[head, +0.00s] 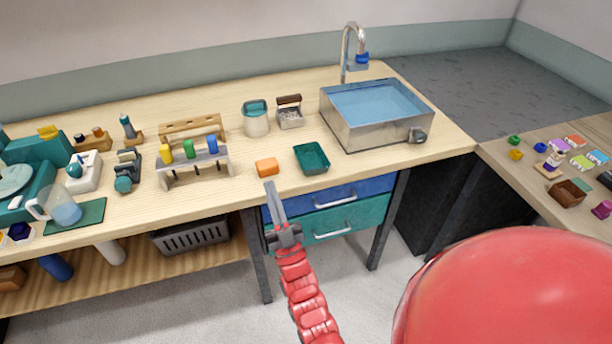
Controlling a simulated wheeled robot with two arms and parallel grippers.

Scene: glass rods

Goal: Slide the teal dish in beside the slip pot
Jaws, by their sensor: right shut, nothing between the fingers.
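The teal dish (312,168) is a small open rectangular tray on the wooden bench, near its front edge. The slip pot seems to be the pale round pot with a teal rim (256,120), standing upright behind and to the left of the dish, with a gap between them. My right gripper (270,186) is shut and empty. It points up at the bench's front edge, left of and nearer than the dish, not touching it. My left gripper is not in view.
An orange block (267,167) lies just beyond my right gripper, left of the dish. A small caddy (290,114) stands right of the pot. A metal sink (354,132) is to the right, a tool rack (195,168) to the left. Bare bench lies between pot and dish.

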